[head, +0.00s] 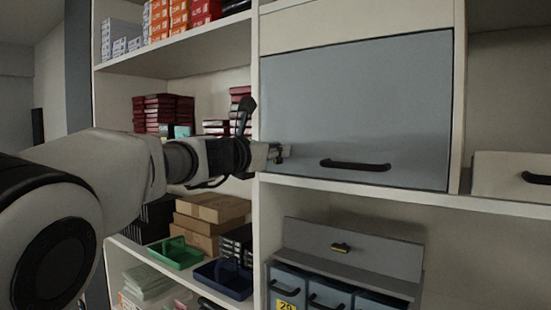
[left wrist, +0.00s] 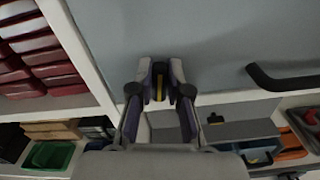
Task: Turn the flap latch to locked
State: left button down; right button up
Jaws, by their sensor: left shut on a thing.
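The grey flap (head: 355,105) is closed over a shelf compartment and has a black bar handle (head: 355,164) near its lower edge. The handle also shows in the left wrist view (left wrist: 285,80). The flap latch (left wrist: 159,86), dark with a yellow strip, is at the flap's lower left. My left gripper (head: 275,153) reaches it from the left. In the left wrist view, my left gripper (left wrist: 160,77) is shut on the latch, one finger on each side. The fingers hide much of it, and I cannot tell its setting. My right gripper is not in view.
A white shelf upright (head: 257,90) stands just left of the flap. Red boxes (left wrist: 40,60) fill the shelf to the left.

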pick_arm(q)
jog(key=shift+s+d+f+m+b, duration=0.15)
jog(key=shift+m+b, duration=1.55)
jog(key=shift+m, duration=0.9)
jog(key=shift+s+d+f+m+b, duration=0.1)
jog(key=shift+f+m+b, duration=0.1)
jog(key=shift+m+b, duration=2)
jog(key=shift+s+d+f+m+b, duration=0.15)
jog(key=shift+m+b, duration=1.1)
jog(key=shift+m, duration=1.75)
jog(key=shift+w, duration=0.1)
jog(key=c, duration=1.3)
grip_release()
jog(key=shift+o, duration=0.9)
jog(key=shift+w, duration=0.1)
jog(key=v, duration=1.2)
